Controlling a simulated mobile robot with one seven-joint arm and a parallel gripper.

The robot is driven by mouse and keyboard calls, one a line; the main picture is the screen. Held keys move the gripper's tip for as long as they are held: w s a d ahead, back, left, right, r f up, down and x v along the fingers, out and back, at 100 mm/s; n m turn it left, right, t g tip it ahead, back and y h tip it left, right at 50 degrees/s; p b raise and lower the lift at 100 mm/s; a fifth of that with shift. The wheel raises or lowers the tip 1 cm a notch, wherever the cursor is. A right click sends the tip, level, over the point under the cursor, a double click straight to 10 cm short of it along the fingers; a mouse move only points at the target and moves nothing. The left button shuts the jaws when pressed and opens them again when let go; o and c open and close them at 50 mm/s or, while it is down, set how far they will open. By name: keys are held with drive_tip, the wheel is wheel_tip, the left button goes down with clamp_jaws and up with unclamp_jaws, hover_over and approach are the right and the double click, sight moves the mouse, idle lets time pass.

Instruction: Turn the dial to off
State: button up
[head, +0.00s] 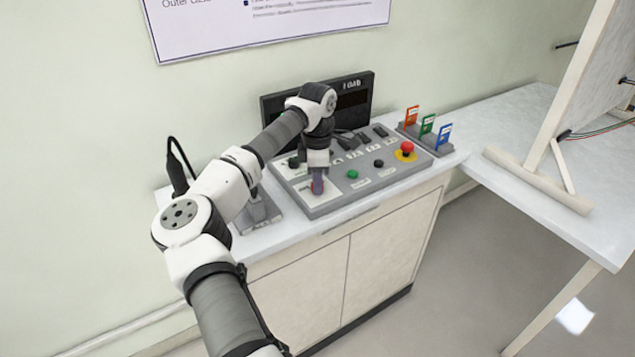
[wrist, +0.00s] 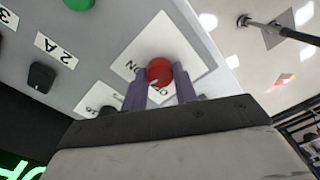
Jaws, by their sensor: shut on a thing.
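The red dial (wrist: 159,69) sits on a white plate (wrist: 190,42) on the grey control panel (head: 328,208). Printed labels beside it are partly hidden by my fingers; one reads ON and another seems to start with O. My gripper (head: 318,186) points down at the panel's near left corner in the head view. In the wrist view, the two purple fingers of my gripper (wrist: 160,80) stand on either side of the dial and are shut on it. The dial's pointer direction cannot be told.
On the panel are a green button (head: 353,174), a black button (head: 379,163) and a red emergency button (head: 407,148). A rack with red, green and blue tags (head: 428,127) stands to the right. A dark display (head: 352,98) stands behind.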

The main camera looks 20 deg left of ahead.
drive_tip(key=n+b, duration=0.1)
drive_tip(key=n, duration=0.4)
drive_tip(key=shift+n, duration=0.3)
drive_tip(key=n+b, duration=0.1)
drive_tip(key=n, duration=0.4)
drive_tip(key=shift+n, duration=0.3)
drive_tip(key=o, duration=1)
drive_tip(key=shift+c, duration=0.2)
wheel_tip(320, 180, up, 14)
drive_tip(key=b, duration=0.2)
drive_tip(key=shift+a, duration=0.2)
drive_tip(key=shift+f, duration=0.1)
